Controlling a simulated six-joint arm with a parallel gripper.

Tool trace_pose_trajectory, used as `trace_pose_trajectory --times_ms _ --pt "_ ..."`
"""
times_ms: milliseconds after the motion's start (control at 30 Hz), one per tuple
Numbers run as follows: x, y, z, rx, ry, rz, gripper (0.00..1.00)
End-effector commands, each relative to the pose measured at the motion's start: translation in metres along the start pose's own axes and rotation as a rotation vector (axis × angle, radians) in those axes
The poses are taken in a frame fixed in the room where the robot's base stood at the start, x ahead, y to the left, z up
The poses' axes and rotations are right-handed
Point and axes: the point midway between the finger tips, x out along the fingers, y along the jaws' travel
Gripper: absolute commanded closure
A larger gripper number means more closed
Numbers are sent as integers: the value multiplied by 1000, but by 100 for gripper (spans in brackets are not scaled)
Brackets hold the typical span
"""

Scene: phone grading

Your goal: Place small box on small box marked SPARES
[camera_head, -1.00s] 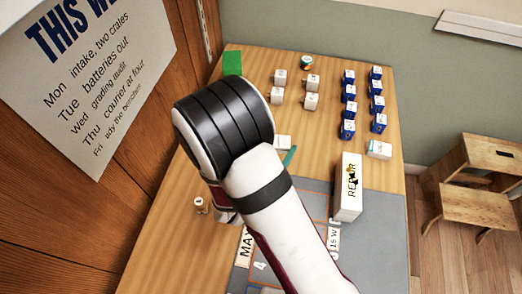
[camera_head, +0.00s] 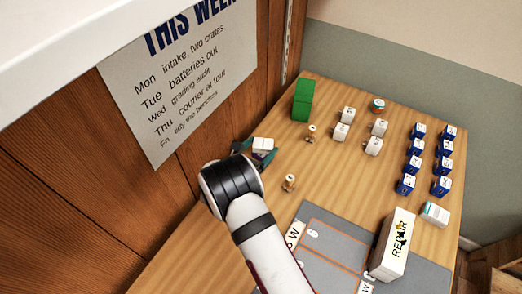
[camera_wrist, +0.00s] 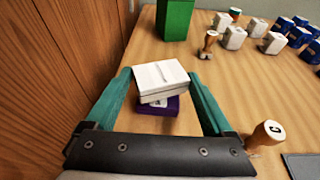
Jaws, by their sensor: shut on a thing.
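My gripper (camera_head: 257,153) has teal fingers, one on each side of a small white box (camera_wrist: 163,76), and is shut on it. The white box also shows in the head view (camera_head: 263,143), near the wooden wall. A purple small box (camera_wrist: 158,106) stands on the table under the white box, mostly covered by it. The white box looks slightly turned against the purple one; I cannot tell whether they touch. No SPARES mark is readable on the purple box.
A tall green block (camera_head: 303,100) stands beyond. Wooden stamps (camera_head: 289,183) (camera_head: 311,133) stand close to the right. White boxes, blue boxes (camera_head: 415,148) and a REPAIR box (camera_head: 393,245) are further right. The wooden wall (camera_head: 90,190) is close on the left.

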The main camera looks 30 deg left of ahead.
Motion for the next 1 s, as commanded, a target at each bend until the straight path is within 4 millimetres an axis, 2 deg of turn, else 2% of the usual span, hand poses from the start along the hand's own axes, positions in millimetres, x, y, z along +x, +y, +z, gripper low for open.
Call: trace_pose_trajectory --times_ms 100,433,467,500,533,800,867,1000 --pt "5 0 -16 -1 0 1 66" --pt "6 -1 -19 0 -1 0 66" --pt "6 -1 -19 1 -1 0 10" --pt "6 -1 -18 1 -1 0 2" --pt "6 -1 -18 1 -1 0 0" --pt "2 0 -16 1 -1 1 0" --pt "-9 0 -16 1 -1 2 0" --pt "-49 1 -16 0 0 5 0"
